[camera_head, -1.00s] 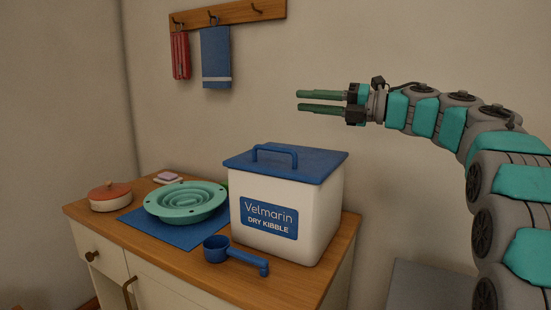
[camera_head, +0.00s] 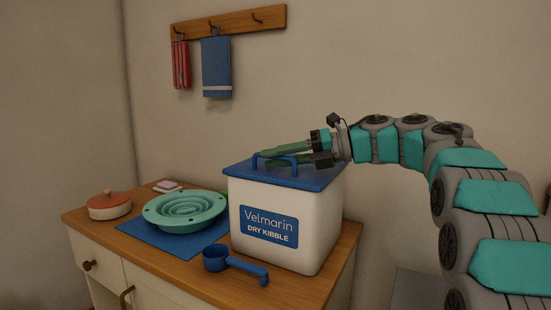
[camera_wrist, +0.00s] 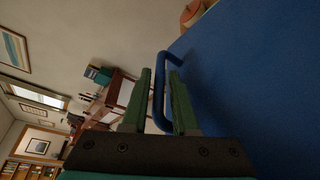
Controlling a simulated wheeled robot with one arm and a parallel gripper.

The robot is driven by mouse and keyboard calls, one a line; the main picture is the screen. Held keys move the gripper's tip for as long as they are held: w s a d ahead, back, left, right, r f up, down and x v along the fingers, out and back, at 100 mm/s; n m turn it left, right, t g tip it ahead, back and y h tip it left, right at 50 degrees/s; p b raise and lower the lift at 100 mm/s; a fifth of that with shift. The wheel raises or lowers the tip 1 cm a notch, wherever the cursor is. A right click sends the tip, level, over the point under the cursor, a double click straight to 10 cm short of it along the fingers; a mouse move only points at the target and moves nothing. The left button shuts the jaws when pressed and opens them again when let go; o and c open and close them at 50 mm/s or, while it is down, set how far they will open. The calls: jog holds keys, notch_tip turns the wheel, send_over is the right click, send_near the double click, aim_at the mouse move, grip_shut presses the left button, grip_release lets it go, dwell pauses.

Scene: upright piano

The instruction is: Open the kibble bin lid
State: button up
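The kibble bin (camera_head: 275,215) is a white box labelled "Velmarin Dry Kibble", standing on the wooden counter. Its blue lid (camera_head: 315,180) lies flat and closed on top and fills the right of the wrist view (camera_wrist: 260,80). A blue bar handle (camera_head: 275,154) arches over the lid. My gripper (camera_head: 266,159) is at the handle, coming in from the right with its green fingers level. In the wrist view my gripper (camera_wrist: 161,88) is open, and the handle (camera_wrist: 160,85) passes between the spread fingers. I cannot tell whether either finger touches it.
A blue scoop (camera_head: 235,264) lies in front of the bin. A teal bowl (camera_head: 185,212) sits on a blue mat (camera_head: 150,234) to the left, with a red-lidded pot (camera_head: 109,205) beyond. Towels (camera_head: 216,68) hang from a wall rack above.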

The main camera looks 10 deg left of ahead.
jog(key=shift+a, duration=0.15)
grip_shut()
dwell(1.4)
